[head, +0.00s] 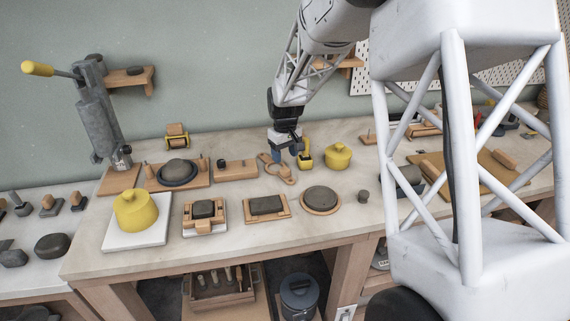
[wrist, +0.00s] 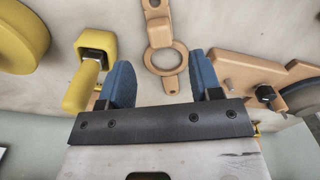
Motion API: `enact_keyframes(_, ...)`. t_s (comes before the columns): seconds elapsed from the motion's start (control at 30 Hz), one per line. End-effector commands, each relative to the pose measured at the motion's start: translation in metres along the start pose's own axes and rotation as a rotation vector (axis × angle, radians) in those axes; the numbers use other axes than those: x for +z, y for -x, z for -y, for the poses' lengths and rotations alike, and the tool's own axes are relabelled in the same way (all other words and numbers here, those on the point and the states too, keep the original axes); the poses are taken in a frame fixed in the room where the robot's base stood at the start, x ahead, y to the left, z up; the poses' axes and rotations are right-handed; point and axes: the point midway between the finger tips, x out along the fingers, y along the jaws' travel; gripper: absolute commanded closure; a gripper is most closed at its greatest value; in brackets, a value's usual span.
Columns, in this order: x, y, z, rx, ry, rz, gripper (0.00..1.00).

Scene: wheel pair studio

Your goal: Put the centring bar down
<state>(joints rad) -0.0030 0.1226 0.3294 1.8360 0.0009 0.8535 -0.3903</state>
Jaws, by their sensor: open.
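A light wooden piece with a round ring and a narrow bar, which looks like the centring bar (head: 284,174), lies on the worktop near its middle in the head view. It also shows in the wrist view (wrist: 178,53), at top centre, with the ring and a short tail toward my gripper. My gripper (head: 287,156) is open, its two blue fingers apart and empty. In the wrist view the fingers (wrist: 160,62) stand to either side of the tail of the piece, with clear gaps and no visible contact. Their exact height above the worktop cannot be told.
A yellow-handled tool (wrist: 88,75) stands close beside one finger. A wooden block with a black knob (wrist: 245,80) is near the other.

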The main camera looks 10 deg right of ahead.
Motion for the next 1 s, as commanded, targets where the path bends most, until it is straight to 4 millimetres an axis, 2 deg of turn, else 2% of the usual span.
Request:
enact_keyframes(0.1,-0.001,0.021,0.0,0.001,0.0,-0.003,0.42)
enact_keyframes(0.2,0.0,0.033,0.0,0.001,0.0,-0.002,0.42)
enact_keyframes(0.4,0.0,0.048,0.0,0.0,0.0,0.0,0.42)
enact_keyframes(1.0,0.0,0.053,0.0,0.0,0.0,0.0,0.42)
